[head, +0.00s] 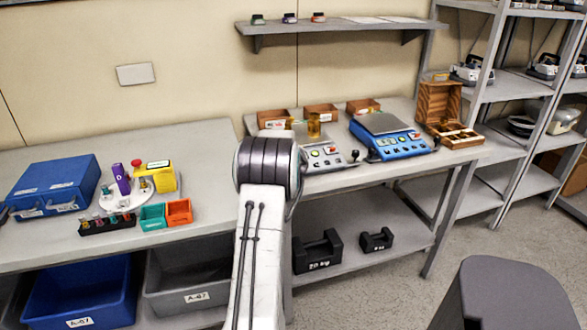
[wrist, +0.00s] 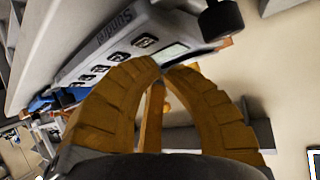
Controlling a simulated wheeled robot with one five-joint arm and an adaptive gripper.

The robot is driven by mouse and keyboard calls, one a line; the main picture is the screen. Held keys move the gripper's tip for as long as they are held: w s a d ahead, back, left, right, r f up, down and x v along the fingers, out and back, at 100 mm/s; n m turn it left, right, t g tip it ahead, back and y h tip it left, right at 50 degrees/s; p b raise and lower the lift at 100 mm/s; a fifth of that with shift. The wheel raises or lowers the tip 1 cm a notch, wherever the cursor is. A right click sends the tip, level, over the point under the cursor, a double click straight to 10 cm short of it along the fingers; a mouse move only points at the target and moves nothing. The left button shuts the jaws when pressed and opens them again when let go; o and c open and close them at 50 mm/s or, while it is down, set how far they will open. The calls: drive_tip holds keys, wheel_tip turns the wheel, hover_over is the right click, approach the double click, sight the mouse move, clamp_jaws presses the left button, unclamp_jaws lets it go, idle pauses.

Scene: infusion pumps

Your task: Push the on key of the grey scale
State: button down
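The grey scale (head: 325,157) stands on the bench, partly hidden behind my arm in the head view. In the wrist view its front panel (wrist: 110,47) runs diagonally across the upper left, with a row of several dark keys (wrist: 120,57) and a pale display (wrist: 172,52). I cannot tell which key is the on key. My ochre gripper (wrist: 161,68) has its curved fingers brought together at the tips, with nothing seen between them. The tips appear close to the panel near the display; contact cannot be told. In the head view, amber finger parts (head: 314,126) show above the scale.
A blue scale (head: 388,137) stands right of the grey one, beside an open wooden box (head: 450,134). Small wooden trays (head: 320,112) stand behind. A blue case (head: 52,188) and coloured bins (head: 178,212) are on the left bench. Weights (head: 317,252) lie below.

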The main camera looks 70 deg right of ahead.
drive_tip(key=shift+s+a+r+p, duration=0.15)
drive_tip(key=shift+r+p, duration=0.15)
drive_tip(key=shift+r, duration=0.45)
drive_tip(key=shift+s+a+r+p, duration=0.15)
drive_tip(key=shift+r+p, duration=0.1)
drive_tip(key=shift+r, duration=0.45)
drive_tip(key=shift+s+a+r+b, duration=0.1)
drive_tip(key=shift+a+r+b, duration=0.1)
drive_tip(key=shift+r, duration=0.5)
drive_tip(key=shift+a+r+b, duration=0.1)
drive_tip(key=shift+a+r, duration=0.05)
drive_tip(key=shift+r, duration=0.55)
